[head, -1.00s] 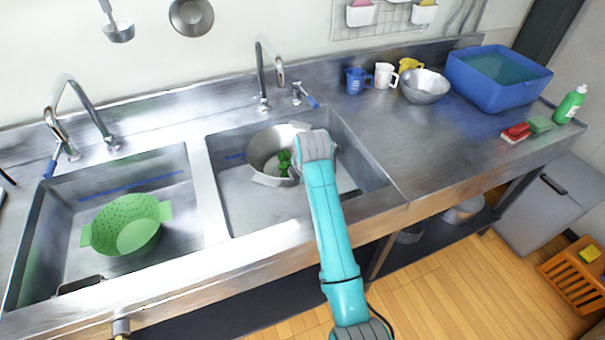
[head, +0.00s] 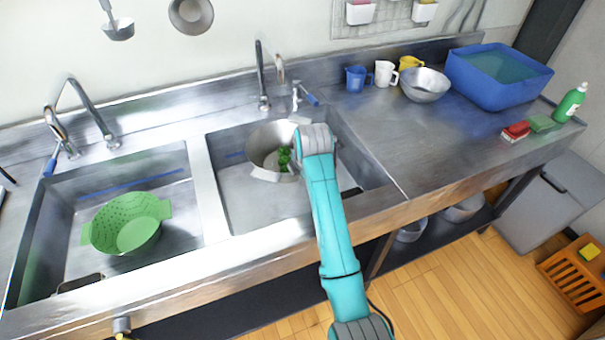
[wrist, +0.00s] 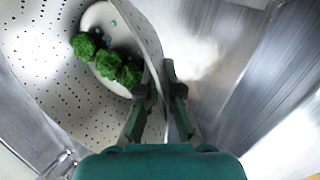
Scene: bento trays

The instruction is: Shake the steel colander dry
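The steel colander (head: 262,142) is in the right sink basin (head: 235,190), with several pieces of green broccoli inside. In the wrist view the perforated wall of the colander (wrist: 45,50) fills the left side, and the broccoli (wrist: 107,60) lies by its pale round bottom. My gripper (wrist: 161,78) has one finger inside the colander and one outside, closed on its rim. In the head view my arm's end covers the colander's right side and hides the fingers. I cannot tell whether the colander's underside is clear of the basin floor.
A green colander (head: 127,224) sits in the left basin. A faucet (head: 262,80) stands behind the right basin. On the right counter are mugs (head: 384,74), a metal bowl (head: 425,84) and a blue tub (head: 497,92). The counter right of the basin is clear in front.

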